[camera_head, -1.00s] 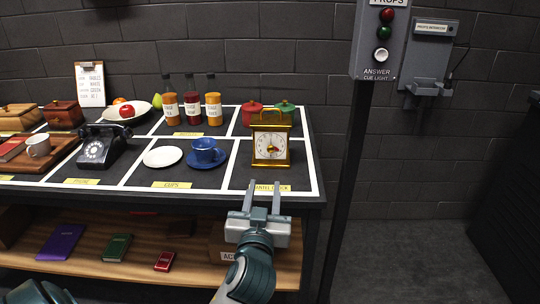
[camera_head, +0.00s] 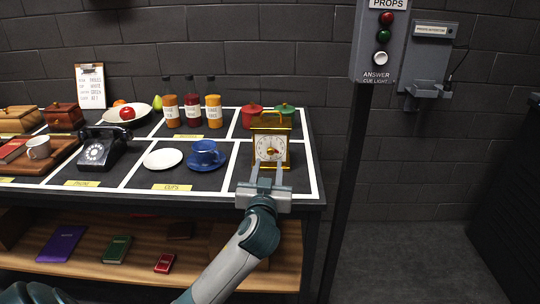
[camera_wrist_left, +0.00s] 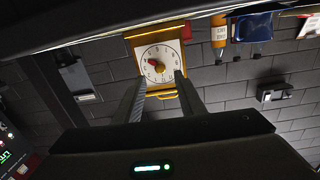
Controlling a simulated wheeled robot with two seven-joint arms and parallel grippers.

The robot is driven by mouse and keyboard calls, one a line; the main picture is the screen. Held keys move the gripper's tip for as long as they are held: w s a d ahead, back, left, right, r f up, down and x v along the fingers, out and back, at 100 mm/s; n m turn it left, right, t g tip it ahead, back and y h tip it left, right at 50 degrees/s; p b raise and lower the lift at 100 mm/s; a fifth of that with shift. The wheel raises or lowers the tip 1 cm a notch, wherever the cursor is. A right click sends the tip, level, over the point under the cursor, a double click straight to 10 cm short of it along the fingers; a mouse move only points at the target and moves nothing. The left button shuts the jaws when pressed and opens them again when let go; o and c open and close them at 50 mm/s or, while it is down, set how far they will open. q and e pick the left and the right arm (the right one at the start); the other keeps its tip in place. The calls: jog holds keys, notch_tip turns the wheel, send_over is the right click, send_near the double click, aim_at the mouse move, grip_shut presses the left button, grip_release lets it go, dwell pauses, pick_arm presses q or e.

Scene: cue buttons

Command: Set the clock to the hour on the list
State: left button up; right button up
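My left gripper (camera_head: 267,166) is in front of the clock's lower part. Its two fingers are apart, pointing at the dial, with nothing between them; in the wrist view (camera_wrist_left: 163,92) they flank the lower dial edge. Contact cannot be told. The list (camera_head: 90,87) on a clipboard stands at the back left; its small print is hard to read. My right gripper is not in view.
A blue cup (camera_head: 205,152) on its saucer stands left of the clock. Red (camera_head: 251,116) and green (camera_head: 285,112) pots stand behind it. Bottles (camera_head: 192,108) are at the back. A post with a cue light box (camera_head: 378,60) rises to the right of the table.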

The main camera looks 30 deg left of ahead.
aim_at(270, 153)
pick_arm(q)
jog(key=x, duration=0.6)
jog(key=shift+w+a, duration=0.2)
jog(key=shift+w, duration=0.1)
grip_shut()
